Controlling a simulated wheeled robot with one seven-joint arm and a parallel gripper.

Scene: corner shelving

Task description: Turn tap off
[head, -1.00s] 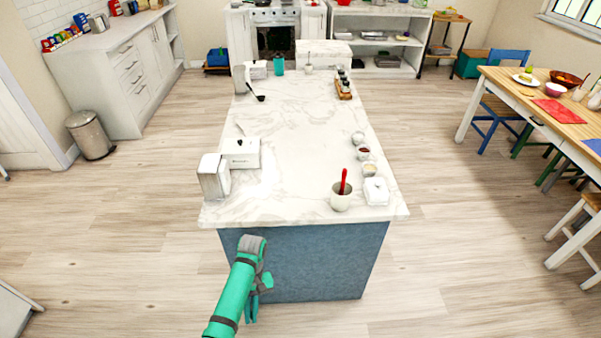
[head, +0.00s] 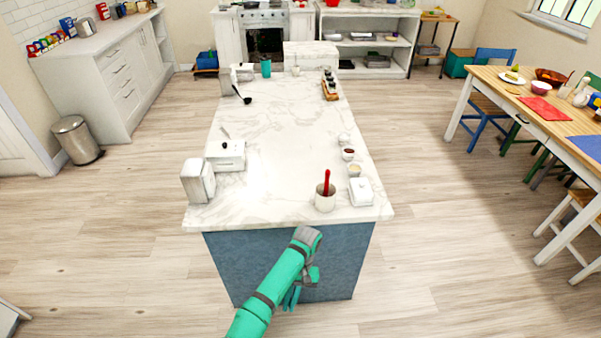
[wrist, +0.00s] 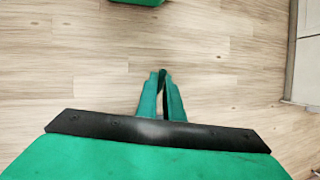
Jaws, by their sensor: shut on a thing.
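No tap or sink shows in either view. My gripper (head: 290,299) hangs low in front of the near blue end of the kitchen island, below the countertop. The wrist view shows its two green fingers (wrist: 162,85) close together, pointing over bare wood floor. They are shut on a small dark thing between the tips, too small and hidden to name.
The marble-topped island (head: 275,140) fills the middle, with a cup holding a red utensil (head: 325,200) near its front edge. A dining table (head: 545,103) stands right. A counter (head: 95,55) and bin (head: 76,140) stand left.

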